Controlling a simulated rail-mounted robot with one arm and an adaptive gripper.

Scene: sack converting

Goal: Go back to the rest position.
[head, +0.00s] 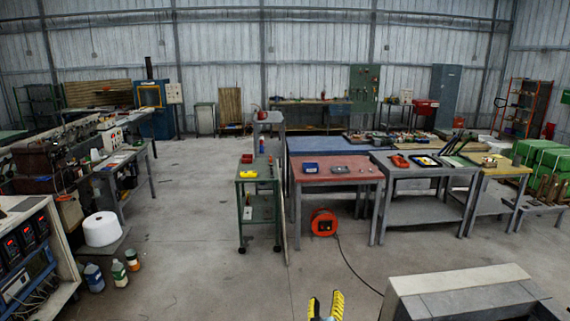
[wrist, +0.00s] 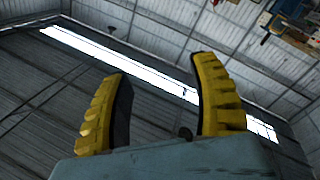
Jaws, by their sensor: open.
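My gripper (head: 326,307) shows at the bottom edge of the head view, with its two yellow ribbed fingers pointing up. In the wrist view the fingers of my gripper (wrist: 162,105) stand wide apart with nothing between them. Behind them the wrist view shows the corrugated wall or roof and a bright light strip (wrist: 120,55). The gripper is open, empty and apart from the tables. The rest of my arm is out of view in the head picture.
A green cart (head: 247,209) and a red-topped table (head: 335,169) stand ahead. An orange cable reel (head: 323,222) sits on the floor, its cable running toward a grey box-like bench (head: 450,285). An instrument cabinet (head: 30,260) and bottles (head: 118,272) are at left. The left-centre floor is clear.

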